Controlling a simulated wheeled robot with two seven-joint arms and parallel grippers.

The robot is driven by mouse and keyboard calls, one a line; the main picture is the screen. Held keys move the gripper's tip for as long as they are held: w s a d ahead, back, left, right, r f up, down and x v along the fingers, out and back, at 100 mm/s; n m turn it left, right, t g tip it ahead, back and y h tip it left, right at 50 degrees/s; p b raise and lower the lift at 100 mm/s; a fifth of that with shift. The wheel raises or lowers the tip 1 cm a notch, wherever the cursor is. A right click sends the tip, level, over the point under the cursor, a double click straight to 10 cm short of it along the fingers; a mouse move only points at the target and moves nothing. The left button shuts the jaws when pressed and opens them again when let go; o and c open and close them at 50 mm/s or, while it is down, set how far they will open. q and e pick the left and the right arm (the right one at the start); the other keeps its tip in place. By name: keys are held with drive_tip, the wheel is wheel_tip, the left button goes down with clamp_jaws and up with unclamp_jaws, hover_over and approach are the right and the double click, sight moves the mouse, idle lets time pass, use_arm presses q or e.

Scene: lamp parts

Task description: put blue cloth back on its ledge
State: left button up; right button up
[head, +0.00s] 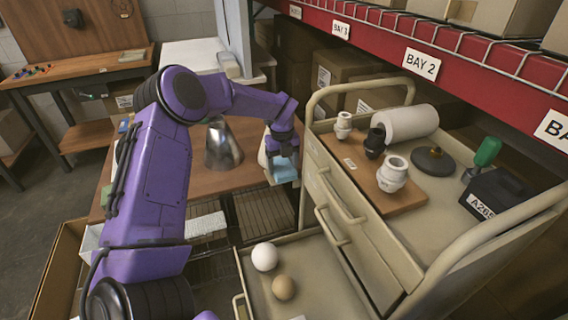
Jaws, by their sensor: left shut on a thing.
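My left gripper (282,150) is at the end of the purple arm, over the right edge of the brown wooden table (200,183). It points down and is shut on the blue cloth (284,173), a pale blue piece showing just below the fingers. The fingertips are partly hidden by the wrist and the cloth. I cannot make out which surface is the cloth's ledge. My right gripper is not in view.
A metal lamp shade (222,146) stands on the table left of the gripper. A beige cart (345,215) stands close on the right, with a board of sockets (392,173) on top. Its open drawer (318,268) holds a white ball (264,256) and a brown ball (283,287).

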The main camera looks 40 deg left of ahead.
sight(282, 166)
use_arm(q)
drive_tip(key=shift+f, duration=0.35)
drive_tip(key=o, duration=1)
drive_tip(key=shift+r, duration=0.1)
wheel_tip(282, 166, up, 12)
drive_tip(key=shift+s+r+b, duration=0.1)
drive_tip(key=shift+r+b, duration=0.05)
drive_tip(key=shift+b, duration=0.25)
